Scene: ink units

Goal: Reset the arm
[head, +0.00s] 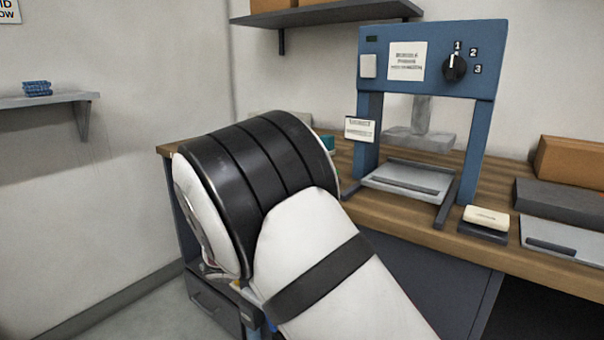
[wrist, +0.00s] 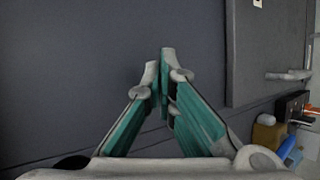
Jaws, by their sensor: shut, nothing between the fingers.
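My gripper (wrist: 159,72) shows in the wrist view with its two teal-and-grey fingers meeting at the tips, shut and empty. It faces a dark grey flat panel (wrist: 80,70) that fills most of that view. In the head view my white and black arm covers the middle of the picture, in front of the workbench's left end. The gripper itself is hidden behind my arm there.
A wooden-topped workbench (head: 405,224) carries a blue press (head: 430,32) with a dial. A soap-like block (head: 486,218), a grey tray (head: 565,240) and a cardboard box (head: 570,160) stand to its right. A drawer (head: 215,308) is below. Floor at lower left is clear.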

